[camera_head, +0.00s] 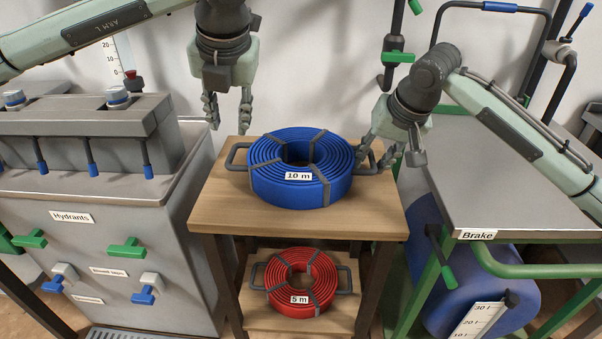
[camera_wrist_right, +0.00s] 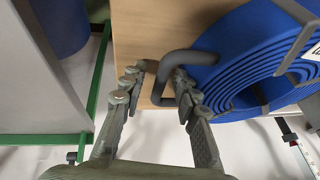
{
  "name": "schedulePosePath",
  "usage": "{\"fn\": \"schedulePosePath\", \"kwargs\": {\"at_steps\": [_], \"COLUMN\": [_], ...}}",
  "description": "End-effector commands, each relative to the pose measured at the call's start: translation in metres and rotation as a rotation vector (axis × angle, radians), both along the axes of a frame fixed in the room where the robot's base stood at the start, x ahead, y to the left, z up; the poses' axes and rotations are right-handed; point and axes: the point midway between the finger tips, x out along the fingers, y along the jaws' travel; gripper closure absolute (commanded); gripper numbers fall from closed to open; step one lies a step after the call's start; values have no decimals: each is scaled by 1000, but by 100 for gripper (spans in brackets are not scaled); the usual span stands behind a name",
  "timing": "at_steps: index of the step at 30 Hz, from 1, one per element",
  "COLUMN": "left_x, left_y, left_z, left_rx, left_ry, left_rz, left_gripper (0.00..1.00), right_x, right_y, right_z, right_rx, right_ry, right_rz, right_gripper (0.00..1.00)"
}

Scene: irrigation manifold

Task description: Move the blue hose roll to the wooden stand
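The blue hose roll (camera_head: 300,172), labelled "10 m", lies flat on the top of the wooden stand (camera_head: 240,205). It has a dark handle on each side. My left gripper (camera_head: 228,122) is open and empty, above and behind the stand's back left corner, apart from the left handle (camera_head: 236,157). My right gripper (camera_head: 396,158) is at the right handle. In the right wrist view, its fingers (camera_wrist_right: 158,78) are apart, with the handle's bar (camera_wrist_right: 158,92) between them. One finger reaches into the handle loop beside the blue roll (camera_wrist_right: 245,60).
A red hose roll (camera_head: 300,280), labelled "5 m", lies on the stand's lower shelf. A grey hydrant cabinet (camera_head: 110,220) stands on the left. A grey table labelled "Brake" (camera_head: 500,190) stands close on the right, with a blue drum (camera_head: 500,280) beneath it.

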Motion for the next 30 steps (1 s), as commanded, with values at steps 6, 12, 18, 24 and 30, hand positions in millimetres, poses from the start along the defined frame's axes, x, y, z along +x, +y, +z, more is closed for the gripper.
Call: {"fn": "schedulePosePath", "kwargs": {"at_steps": [6, 12, 18, 24, 30], "left_x": [-1, -1, -1, -1, -1], "left_y": [0, 0, 0, 0, 0], "left_z": [2, 2, 2, 2, 2], "left_rx": [1, 1, 1, 1, 1], "left_ry": [0, 0, 0, 0, 0], "left_rz": [-1, -1, -1, 0, 0], "left_gripper": [70, 70, 70, 70, 70], "right_x": [-9, -26, -39, -45, -46], "right_y": [-5, -13, -19, -22, -22], "right_z": [25, 65, 95, 108, 109], "right_rx": [1, 1, 1, 0, 0], "right_ry": [-4, -5, -3, -1, 0], "right_rz": [1, -1, 1, 0, 0], "right_gripper": [70, 70, 70, 70, 70]}}
